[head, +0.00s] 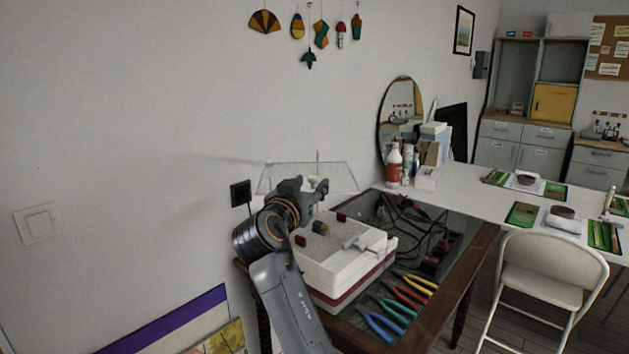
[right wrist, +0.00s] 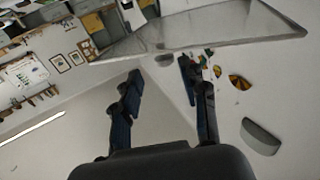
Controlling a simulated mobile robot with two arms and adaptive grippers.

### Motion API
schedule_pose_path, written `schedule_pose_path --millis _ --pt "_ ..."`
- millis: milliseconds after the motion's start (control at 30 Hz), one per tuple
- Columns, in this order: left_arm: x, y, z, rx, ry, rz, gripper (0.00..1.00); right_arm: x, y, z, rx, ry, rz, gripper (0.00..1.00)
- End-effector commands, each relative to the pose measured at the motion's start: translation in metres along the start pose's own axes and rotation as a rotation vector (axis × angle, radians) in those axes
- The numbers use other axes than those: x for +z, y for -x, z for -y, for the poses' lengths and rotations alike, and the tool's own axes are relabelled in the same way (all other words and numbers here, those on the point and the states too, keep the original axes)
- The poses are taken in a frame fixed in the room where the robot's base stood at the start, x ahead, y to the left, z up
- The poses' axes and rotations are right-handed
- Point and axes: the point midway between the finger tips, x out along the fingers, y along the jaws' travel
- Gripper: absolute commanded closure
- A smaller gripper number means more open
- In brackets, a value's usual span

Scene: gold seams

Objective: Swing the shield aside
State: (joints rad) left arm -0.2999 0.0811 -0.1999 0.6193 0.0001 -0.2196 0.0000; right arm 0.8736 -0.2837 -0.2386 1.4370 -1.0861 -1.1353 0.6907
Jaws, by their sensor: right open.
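The shield (head: 342,176) is a clear, flat panel with a pale edge in the head view, behind and above a white machine (head: 345,268) with a grey top. In the right wrist view the shield (right wrist: 205,32) crosses the upper part, beyond the fingertips. My right gripper (head: 318,186) is in front of the shield's lower middle in the head view, above the machine. In the right wrist view my right gripper (right wrist: 161,74) has its two fingers spread with nothing between them. I cannot tell whether a finger touches the shield. My left gripper is not in view.
The machine stands on a dark-topped table with several coloured pliers (head: 405,298) in front and black cables (head: 412,222) at the right. A round mirror (head: 400,108), a red-and-white bottle (head: 393,165) and a folding chair (head: 540,268) are farther right. The wall is close behind.

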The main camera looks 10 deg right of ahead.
Motion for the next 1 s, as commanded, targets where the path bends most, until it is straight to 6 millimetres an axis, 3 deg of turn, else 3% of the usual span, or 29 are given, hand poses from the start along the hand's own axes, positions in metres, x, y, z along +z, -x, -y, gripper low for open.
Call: schedule_pose_path --millis 200,467,567,667,700,833,1000 --pt "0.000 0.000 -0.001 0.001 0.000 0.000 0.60 0.001 0.019 -0.001 0.002 0.000 0.001 0.57" --pt "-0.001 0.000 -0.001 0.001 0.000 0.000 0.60 0.000 0.019 -0.001 0.002 0.001 0.000 0.59" --pt "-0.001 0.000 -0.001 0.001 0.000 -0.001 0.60 0.007 0.019 -0.003 0.002 0.004 0.012 0.79" --pt "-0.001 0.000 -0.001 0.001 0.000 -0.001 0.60 0.035 0.017 -0.013 -0.002 0.017 0.064 0.99" --pt "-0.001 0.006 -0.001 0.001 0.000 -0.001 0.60 0.043 0.014 -0.019 -0.011 -0.002 0.085 1.00" --pt "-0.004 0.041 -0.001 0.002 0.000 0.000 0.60 0.046 -0.003 -0.040 -0.109 -0.297 0.117 1.00" --pt "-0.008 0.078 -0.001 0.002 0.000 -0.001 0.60 0.045 -0.006 -0.069 -0.248 -0.723 0.181 1.00"
